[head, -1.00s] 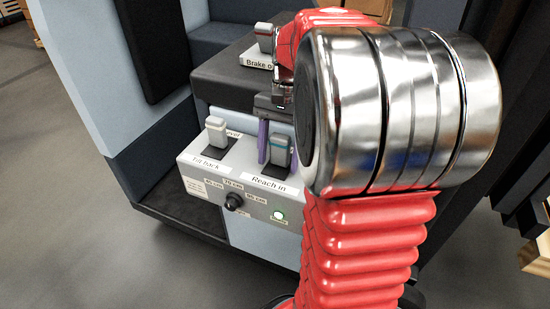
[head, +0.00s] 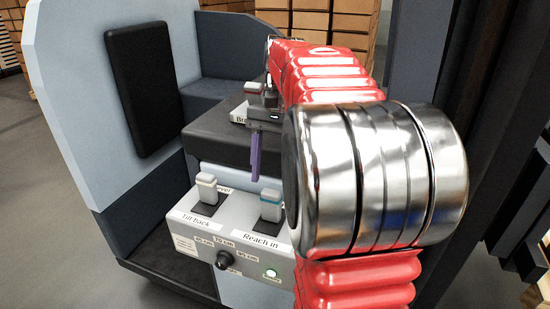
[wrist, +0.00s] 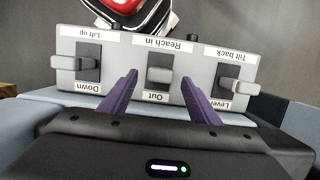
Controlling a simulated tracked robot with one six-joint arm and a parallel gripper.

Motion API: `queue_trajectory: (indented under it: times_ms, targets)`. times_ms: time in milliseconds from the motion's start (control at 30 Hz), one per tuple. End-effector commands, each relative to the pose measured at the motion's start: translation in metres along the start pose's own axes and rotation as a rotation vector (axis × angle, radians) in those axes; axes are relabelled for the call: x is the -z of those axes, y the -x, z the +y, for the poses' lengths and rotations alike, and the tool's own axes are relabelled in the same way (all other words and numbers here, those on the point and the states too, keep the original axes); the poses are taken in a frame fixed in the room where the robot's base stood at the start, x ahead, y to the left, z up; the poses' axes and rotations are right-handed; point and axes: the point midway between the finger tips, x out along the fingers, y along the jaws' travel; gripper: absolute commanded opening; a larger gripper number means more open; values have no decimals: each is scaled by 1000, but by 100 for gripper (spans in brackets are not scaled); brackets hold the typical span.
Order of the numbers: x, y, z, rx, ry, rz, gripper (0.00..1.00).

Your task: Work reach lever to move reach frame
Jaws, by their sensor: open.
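The reach lever (head: 270,205) is a grey knob with a teal band, standing in a dark slot behind its "Reach in" label. In the wrist view the reach lever (wrist: 160,76) is the middle one, between the "Reach in" and "Out" labels. My gripper (wrist: 160,80) is open and empty, with its purple fingers to either side of that lever in the picture. In the head view one finger of my gripper (head: 255,170) shows above and behind the lever, apart from it. My arm hides the other finger. I cannot identify the reach frame.
The tilt lever (head: 206,188) stands left of the reach lever on the grey control panel (head: 190,225). The lift lever (wrist: 66,63) is on its other side. A brake lever (head: 254,92) stands behind.

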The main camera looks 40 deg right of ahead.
Motion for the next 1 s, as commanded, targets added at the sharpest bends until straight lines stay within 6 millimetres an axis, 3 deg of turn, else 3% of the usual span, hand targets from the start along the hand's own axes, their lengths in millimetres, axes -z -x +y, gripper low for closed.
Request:
queue_trajectory:
  times_ms: [100,300,1000]
  targets:
    - [0,17,0,0,0,1,56]
    - [0,33,0,-1,0,0,56]
    - [-2,35,0,0,5,3,56]
